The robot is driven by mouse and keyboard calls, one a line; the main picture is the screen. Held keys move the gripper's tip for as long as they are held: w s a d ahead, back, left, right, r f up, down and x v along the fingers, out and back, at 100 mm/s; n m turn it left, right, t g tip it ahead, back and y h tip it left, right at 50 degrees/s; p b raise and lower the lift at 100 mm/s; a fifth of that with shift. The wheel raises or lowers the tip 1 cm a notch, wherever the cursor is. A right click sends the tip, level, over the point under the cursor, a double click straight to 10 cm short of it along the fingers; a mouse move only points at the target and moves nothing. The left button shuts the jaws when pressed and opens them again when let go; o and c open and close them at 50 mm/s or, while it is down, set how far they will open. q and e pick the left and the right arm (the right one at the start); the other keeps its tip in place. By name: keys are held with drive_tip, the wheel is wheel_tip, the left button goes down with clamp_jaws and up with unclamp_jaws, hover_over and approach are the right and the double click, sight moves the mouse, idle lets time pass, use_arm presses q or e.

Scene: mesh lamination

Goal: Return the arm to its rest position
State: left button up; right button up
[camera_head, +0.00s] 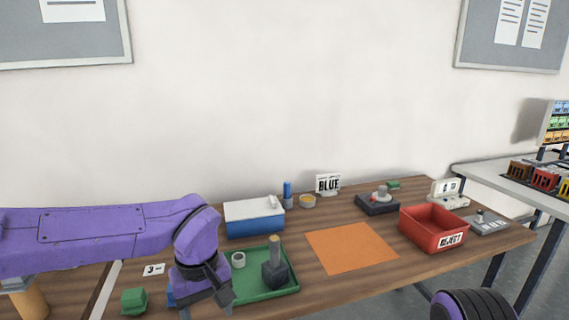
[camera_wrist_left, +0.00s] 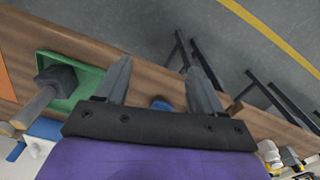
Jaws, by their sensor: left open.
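My left arm, purple, comes in from the left in the head view. Its gripper (camera_head: 208,298) points down over the table's front left part, beside the left edge of a green tray (camera_head: 268,296). In the left wrist view the two grey fingers (camera_wrist_left: 158,68) are spread apart with nothing held between them. A small blue object (camera_wrist_left: 161,103) shows beyond the fingers, mostly hidden by the gripper. My right gripper is not in view.
The tray holds a dark block with a wooden handle (camera_head: 274,262) and a white ring (camera_head: 238,260). A green block (camera_head: 134,301) lies left of the gripper. A blue-and-white box (camera_head: 254,217), an orange sheet (camera_head: 351,248) and a red REJECT bin (camera_head: 432,228) stand farther right.

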use_arm(q)
drive_tip(key=s+a+f+n+t+y, duration=0.15)
drive_tip(key=a+f, duration=0.25)
drive_tip(key=f, duration=0.4)
drive_tip(key=s+a+f+y, duration=0.2)
drive_tip(key=a+f+y, duration=0.15)
drive_tip(key=f, duration=0.45)
drive_tip(key=s+a+f+n+t+y, duration=0.1)
drive_tip(key=s+a+f+y, duration=0.1)
drive_tip(key=a+f, duration=0.45)
drive_tip(key=s+a+f+m+h, duration=0.1)
drive_tip(key=s+f, duration=0.5)
drive_tip(key=s, duration=0.3)
drive_tip(key=s+a+f+m+h, duration=0.1)
drive_tip(key=s+f+h, duration=0.1)
drive_tip(key=s+f, duration=0.5)
drive_tip(key=shift+s+t, duration=0.45)
drive_tip(key=shift+s, duration=0.5)
